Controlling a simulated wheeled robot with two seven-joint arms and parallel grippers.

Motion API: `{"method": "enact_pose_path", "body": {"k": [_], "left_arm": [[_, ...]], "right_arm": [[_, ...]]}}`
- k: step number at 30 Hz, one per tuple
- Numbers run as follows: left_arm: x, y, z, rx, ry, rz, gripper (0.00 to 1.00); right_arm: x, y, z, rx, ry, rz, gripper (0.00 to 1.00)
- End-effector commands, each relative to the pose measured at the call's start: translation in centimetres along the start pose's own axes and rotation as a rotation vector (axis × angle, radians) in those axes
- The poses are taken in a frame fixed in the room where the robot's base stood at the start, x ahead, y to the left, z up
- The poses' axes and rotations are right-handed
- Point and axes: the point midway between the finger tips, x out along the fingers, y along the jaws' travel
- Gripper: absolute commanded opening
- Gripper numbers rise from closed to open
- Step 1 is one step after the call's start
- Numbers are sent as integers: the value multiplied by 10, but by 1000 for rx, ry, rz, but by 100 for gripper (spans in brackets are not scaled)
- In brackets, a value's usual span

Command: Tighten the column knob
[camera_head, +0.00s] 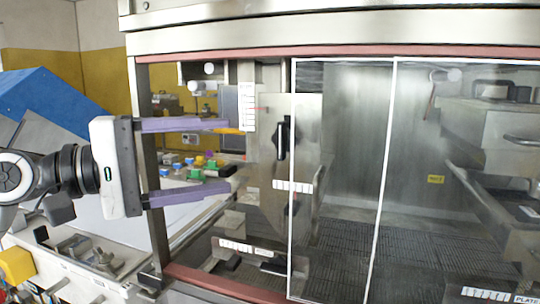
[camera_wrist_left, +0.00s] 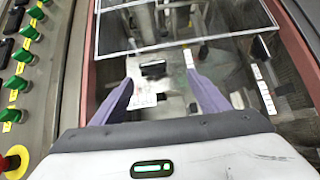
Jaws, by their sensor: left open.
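My left gripper (camera_head: 229,155) comes in from the left with its two purple fingers spread wide, one above the other, and nothing between them. It reaches in at the left opening of the machine, beside an upright metal column with a white scale strip (camera_head: 247,107). A black handle-like part (camera_head: 283,137) sits on a metal plate right of the fingertips, apart from them. I cannot tell for sure which part is the column knob. In the left wrist view the open gripper (camera_wrist_left: 158,78) points at the machine's inside, where a dark block (camera_wrist_left: 153,69) shows between the fingers. My right gripper is not in view.
A clear window with white edges (camera_head: 292,240) covers the machine's middle and right. A reddish frame (camera_head: 215,284) borders the opening. Green knobs on a side panel (camera_wrist_left: 16,82) and a red button (camera_wrist_left: 12,162) show at left in the wrist view.

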Motion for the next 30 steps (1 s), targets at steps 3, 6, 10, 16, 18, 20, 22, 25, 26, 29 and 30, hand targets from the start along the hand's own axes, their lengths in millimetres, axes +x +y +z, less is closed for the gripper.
{"method": "enact_pose_path", "body": {"k": [3, 6, 10, 16, 18, 20, 22, 25, 26, 29, 30], "left_arm": [[2, 14, 0, -27, -5, 22, 69], [14, 17, 0, -29, -7, 24, 69], [38, 18, 1, -29, -9, 24, 69], [74, 18, 1, -26, -7, 23, 69], [84, 18, 1, -27, -7, 23, 69], [90, 17, 0, -26, -6, 23, 69], [95, 17, 1, -27, -6, 23, 69], [99, 16, 0, -26, -5, 22, 69], [99, 16, 0, -26, -5, 22, 69], [100, 16, 0, -26, -4, 22, 69], [100, 16, 0, -26, -5, 22, 69]], "right_arm": [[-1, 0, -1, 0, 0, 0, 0], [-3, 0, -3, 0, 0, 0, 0], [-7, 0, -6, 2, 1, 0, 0], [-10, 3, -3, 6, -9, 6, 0], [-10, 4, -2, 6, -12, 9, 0], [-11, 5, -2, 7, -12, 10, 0], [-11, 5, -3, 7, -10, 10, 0], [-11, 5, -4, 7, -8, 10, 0], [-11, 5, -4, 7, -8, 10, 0], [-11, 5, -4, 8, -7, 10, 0], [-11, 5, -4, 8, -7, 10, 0]]}}
